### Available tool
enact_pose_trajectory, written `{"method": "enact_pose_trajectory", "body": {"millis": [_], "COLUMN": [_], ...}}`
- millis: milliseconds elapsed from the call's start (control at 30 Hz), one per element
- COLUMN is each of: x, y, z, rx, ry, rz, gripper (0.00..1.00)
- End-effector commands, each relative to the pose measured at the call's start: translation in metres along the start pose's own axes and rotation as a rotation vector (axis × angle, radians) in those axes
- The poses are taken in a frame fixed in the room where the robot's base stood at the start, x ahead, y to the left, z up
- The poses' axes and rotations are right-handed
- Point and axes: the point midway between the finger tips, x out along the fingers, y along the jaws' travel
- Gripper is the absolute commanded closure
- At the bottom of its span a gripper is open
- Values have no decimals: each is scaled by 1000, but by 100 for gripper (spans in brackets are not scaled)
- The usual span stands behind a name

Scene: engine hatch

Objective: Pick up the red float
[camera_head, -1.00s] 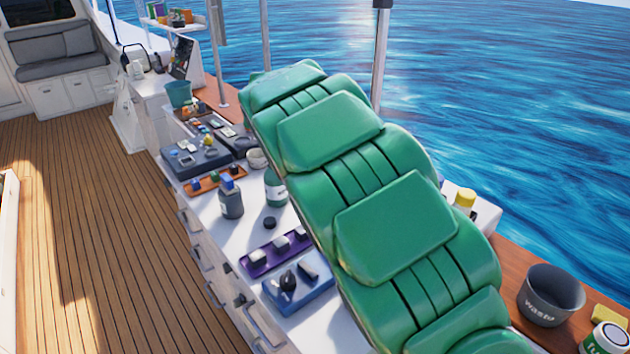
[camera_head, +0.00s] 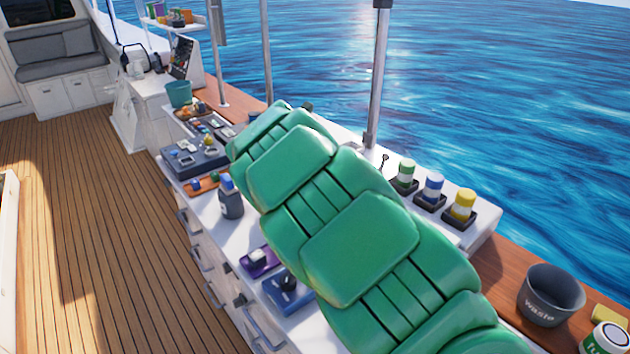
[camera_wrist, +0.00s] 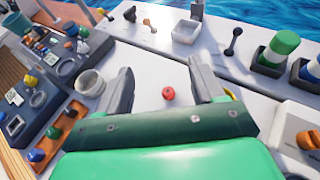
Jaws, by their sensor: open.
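The red float (camera_wrist: 168,93) is a small round red piece with a darker spot at its centre. In the wrist view it lies on the white worktop, in the gap between my two fingers and a little below their tips in the picture. My gripper (camera_wrist: 161,78) is open and empty, with a grey finger on each side of the float. Neither finger appears to touch it. In the head view my green arm hides the float and most of the gripper.
A round grey cup (camera_wrist: 90,82) stands left of my left finger. A shallow white tray (camera_wrist: 187,30) and a dark lever (camera_wrist: 233,40) lie beyond. A green-and-white bottle (camera_wrist: 280,48) stands at right. In the head view, a waste bin (camera_head: 550,295) stands front right.

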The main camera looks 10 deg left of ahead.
Motion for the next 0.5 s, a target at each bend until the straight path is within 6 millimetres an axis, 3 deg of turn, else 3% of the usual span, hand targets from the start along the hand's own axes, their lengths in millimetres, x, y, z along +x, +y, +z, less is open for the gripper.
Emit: {"method": "enact_pose_trajectory", "body": {"millis": [500], "x": [51], "y": [-3], "z": [-121], "rx": [-4], "ry": [3], "rz": [-4], "gripper": [32]}}
